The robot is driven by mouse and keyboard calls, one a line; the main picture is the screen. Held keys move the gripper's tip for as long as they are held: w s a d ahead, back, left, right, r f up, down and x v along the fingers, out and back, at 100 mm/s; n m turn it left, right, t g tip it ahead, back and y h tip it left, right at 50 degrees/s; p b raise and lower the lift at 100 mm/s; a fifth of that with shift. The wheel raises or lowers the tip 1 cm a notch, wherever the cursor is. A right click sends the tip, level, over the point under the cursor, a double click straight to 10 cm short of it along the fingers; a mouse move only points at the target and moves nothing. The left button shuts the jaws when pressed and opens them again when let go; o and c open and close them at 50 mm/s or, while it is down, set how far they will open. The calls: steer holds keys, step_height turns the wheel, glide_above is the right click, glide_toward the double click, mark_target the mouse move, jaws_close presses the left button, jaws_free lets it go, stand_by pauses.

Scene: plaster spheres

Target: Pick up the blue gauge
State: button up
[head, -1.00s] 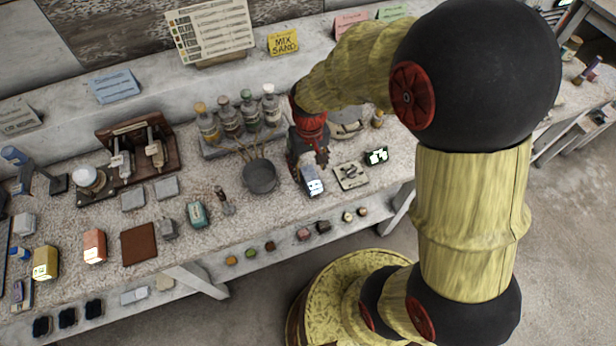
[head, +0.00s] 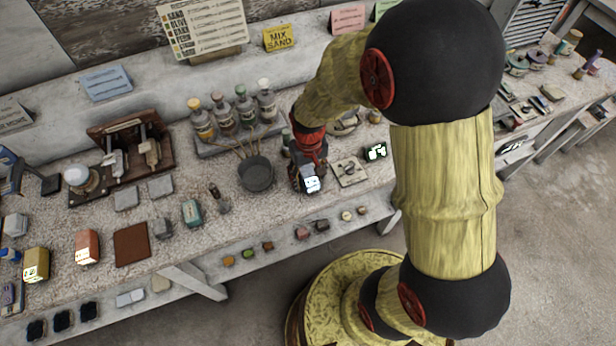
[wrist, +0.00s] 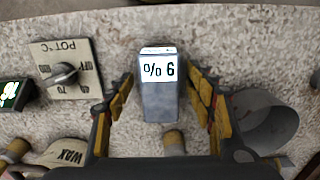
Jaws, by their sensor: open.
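The blue gauge (wrist: 160,98) is a small grey-blue box with a white display reading "% 6". It stands on the speckled bench (wrist: 215,32) between my fingers in the wrist view. In the head view the gauge (head: 311,185) shows just in front of my gripper, partly hidden by it. My gripper (wrist: 162,88) is open, with one finger on each side of the gauge and a gap showing on both sides. In the head view my gripper (head: 308,172) is low over the bench.
Left of the gauge in the wrist view are a pot dial plate (wrist: 68,70) and a small dark display (wrist: 14,93). A grey round bowl (wrist: 268,125) is close on the right. Bottles (head: 245,108) stand behind, and the bench's front edge is near.

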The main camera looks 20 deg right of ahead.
steer(key=shift+f, duration=0.25)
steer(key=c, duration=0.3)
stand_by(0.4)
steer(key=c, duration=1.1)
steer(key=shift+r, duration=0.1)
